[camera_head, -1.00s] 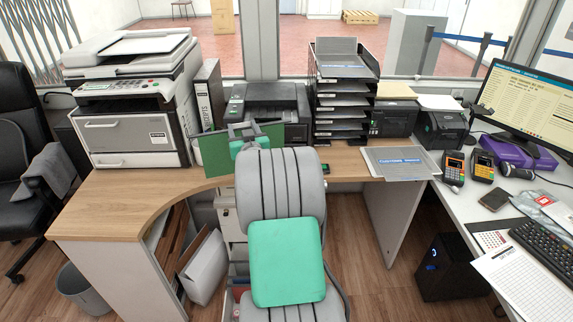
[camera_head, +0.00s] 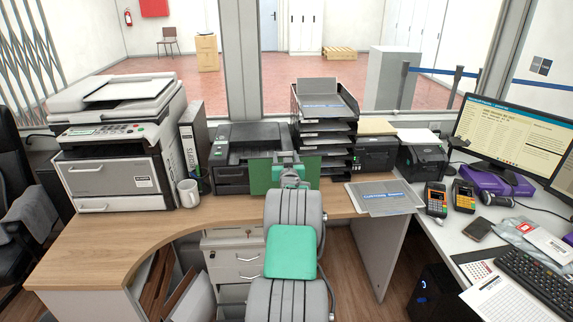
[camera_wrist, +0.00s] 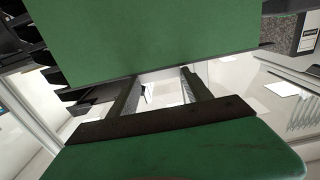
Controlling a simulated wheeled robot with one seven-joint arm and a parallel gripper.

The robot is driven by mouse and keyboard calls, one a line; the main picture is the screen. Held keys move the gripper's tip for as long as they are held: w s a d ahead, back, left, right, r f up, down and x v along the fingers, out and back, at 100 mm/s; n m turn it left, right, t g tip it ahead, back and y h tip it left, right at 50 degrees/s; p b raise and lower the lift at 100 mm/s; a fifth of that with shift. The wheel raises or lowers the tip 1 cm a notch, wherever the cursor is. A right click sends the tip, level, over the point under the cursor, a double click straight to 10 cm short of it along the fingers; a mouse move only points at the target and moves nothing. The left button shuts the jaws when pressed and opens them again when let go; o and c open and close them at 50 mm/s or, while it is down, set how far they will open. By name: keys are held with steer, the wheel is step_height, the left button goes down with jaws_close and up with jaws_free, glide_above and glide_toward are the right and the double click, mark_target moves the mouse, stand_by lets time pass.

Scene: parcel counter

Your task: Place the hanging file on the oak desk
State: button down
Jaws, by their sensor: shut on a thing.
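The hanging file is a flat dark green sheet (camera_head: 261,177). It is held upright above the oak desk (camera_head: 110,236), in front of the black printer, apart from the wooden top as far as I can tell. My gripper (camera_head: 286,158) is shut on the file, which sticks out on both sides of it. In the wrist view the file (camera_wrist: 150,38) fills the top, with my gripper's fingers (camera_wrist: 160,76) reaching to its edge. My arm hides part of the desk's middle.
A large copier (camera_head: 120,145), a grey binder (camera_head: 194,150) and a white mug (camera_head: 189,192) stand on the left. A black printer (camera_head: 230,150), a tray stack (camera_head: 325,125) and a grey folder (camera_head: 385,197) are behind and right. Bare wood shows at the front left.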

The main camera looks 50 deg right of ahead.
steer(key=shift+d+f, duration=0.2)
steer(key=shift+d, duration=0.1)
step_height(320, 180, down, 3)
steer(key=shift+f+p, duration=0.2)
steer(key=shift+p, duration=0.4)
steer(key=shift+d+f, duration=0.1)
steer(key=shift+f, duration=0.1)
steer(key=shift+c, duration=2.3)
jaws_free()
steer(key=shift+r, duration=0.1)
